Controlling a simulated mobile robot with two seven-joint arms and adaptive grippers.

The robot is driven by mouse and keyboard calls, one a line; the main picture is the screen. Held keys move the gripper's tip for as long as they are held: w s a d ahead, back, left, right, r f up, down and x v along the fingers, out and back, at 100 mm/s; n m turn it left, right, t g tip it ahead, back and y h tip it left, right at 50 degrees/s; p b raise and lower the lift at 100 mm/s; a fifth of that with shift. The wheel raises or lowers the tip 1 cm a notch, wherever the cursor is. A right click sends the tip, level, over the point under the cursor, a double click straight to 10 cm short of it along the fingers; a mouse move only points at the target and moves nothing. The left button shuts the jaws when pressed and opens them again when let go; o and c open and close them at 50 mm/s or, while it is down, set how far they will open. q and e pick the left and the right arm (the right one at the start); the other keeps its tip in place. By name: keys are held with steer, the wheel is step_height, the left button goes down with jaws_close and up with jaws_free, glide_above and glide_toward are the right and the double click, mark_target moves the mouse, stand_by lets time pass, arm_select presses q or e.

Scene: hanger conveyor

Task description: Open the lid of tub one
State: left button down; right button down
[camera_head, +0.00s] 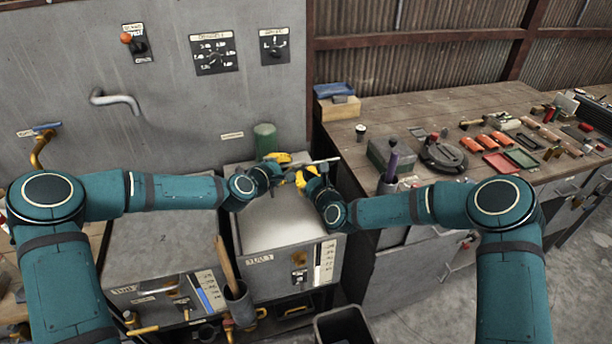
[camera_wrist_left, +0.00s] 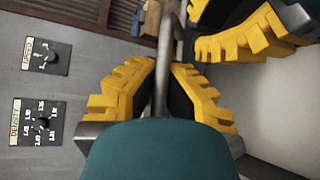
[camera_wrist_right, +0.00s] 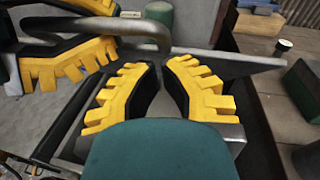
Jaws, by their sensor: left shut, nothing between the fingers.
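Tub one (camera_head: 260,258), a grey metal box with its label on the front, stands centre in the head view. Its pale top area (camera_head: 285,222) is in plain view; I cannot tell whether this is the lid or the inside. A bent metal bar handle shows in the left wrist view (camera_wrist_left: 161,70) and right wrist view (camera_wrist_right: 95,27). My left gripper (camera_wrist_left: 165,66) is shut and empty, its yellow fingertips close by the bar. My right gripper (camera_wrist_right: 161,65) is near the handle's bent end, fingertips close together, its hold unclear. A grey slab edge (camera_wrist_right: 222,66) lies behind it.
Tub two (camera_head: 150,250) stands to the left. A green cylinder (camera_head: 264,139) is behind tub one. A holder with a wooden handle (camera_head: 240,305) is in front. A tool-covered workbench (camera_head: 400,105) is at the right, and a dark bin (camera_head: 343,327) is on the floor.

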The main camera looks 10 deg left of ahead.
steer(key=shift+r, duration=0.1)
steer(key=shift+w+a+r, duration=0.2)
steer(key=shift+w+r, duration=0.25)
steer(key=shift+w, duration=0.1)
arm_select(q)
steer(key=shift+d, duration=0.1)
arm_select(e)
steer(key=shift+r+g, duration=0.25)
steer(key=shift+g, duration=0.05)
steer(key=shift+w+a, duration=0.1)
arm_select(q)
steer(key=c, duration=1.3)
jaws_free()
